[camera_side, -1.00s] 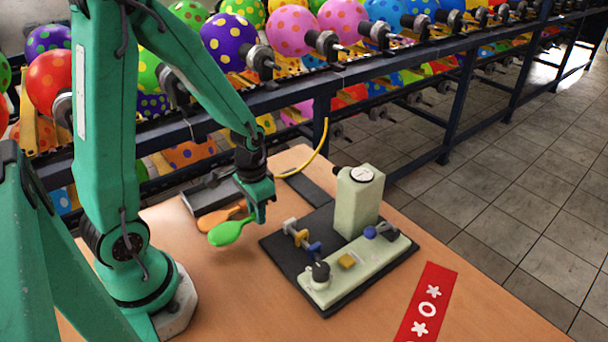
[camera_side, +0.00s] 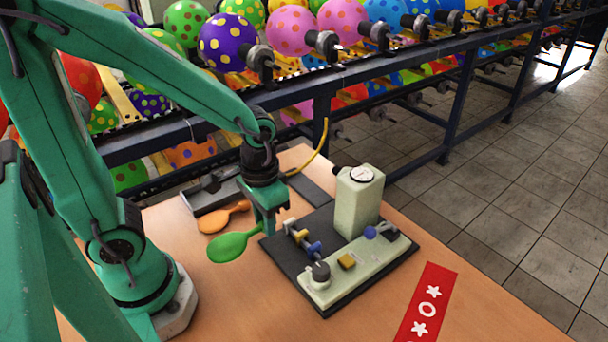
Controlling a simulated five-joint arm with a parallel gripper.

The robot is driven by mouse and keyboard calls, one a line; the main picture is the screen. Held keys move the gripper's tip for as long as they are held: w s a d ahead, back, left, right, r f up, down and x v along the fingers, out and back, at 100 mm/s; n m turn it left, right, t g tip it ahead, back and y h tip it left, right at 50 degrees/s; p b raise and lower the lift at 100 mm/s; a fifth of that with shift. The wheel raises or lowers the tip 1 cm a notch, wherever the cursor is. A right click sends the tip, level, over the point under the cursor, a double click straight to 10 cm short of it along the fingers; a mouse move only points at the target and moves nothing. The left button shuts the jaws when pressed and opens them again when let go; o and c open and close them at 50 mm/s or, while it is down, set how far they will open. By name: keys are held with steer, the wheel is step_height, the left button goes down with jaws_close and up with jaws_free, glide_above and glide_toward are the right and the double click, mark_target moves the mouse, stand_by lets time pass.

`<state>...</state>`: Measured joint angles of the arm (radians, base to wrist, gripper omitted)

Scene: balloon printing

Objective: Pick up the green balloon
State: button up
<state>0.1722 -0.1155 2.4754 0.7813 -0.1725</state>
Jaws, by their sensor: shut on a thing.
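The green balloon (camera_side: 232,246) is a flat, uninflated balloon with a round body and a narrow neck pointing up and right. My gripper (camera_side: 268,230) is shut on its neck end, beside the left edge of the black base plate. The fingertips partly hide the neck. The balloon's body hangs out to the left of the fingers, over the wooden table. I cannot tell how far it is above the table.
An orange balloon (camera_side: 222,217) lies just behind the green one. A grey tray (camera_side: 210,194) is behind that. A pale green machine (camera_side: 357,205) stands on a black plate (camera_side: 274,248) to the right. A red printed strip (camera_side: 426,303) lies at front right.

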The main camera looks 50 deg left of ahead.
steer(key=shift+s+d+r, duration=0.15)
steer(key=shift+d+r, duration=0.1)
steer(key=shift+d, duration=0.1)
stand_by(0.6)
steer(key=shift+w+r, duration=0.45)
steer(key=shift+w, duration=0.25)
steer(key=w+a+r+m, duration=0.2)
steer(key=w+a+r, duration=0.1)
steer(key=w+r, duration=0.75)
steer(key=w+a+r+m, duration=0.1)
steer(key=w+a+r, duration=0.1)
steer(key=w+r, duration=0.85)
steer(key=s+a+f+m+t, duration=0.1)
steer(key=a+f+m+t, duration=0.2)
steer(key=a+f+m, duration=0.3)
steer(key=shift+s+f+m, duration=0.15)
steer(key=shift+f+m, duration=2.25)
steer(key=shift+m, duration=2.1)
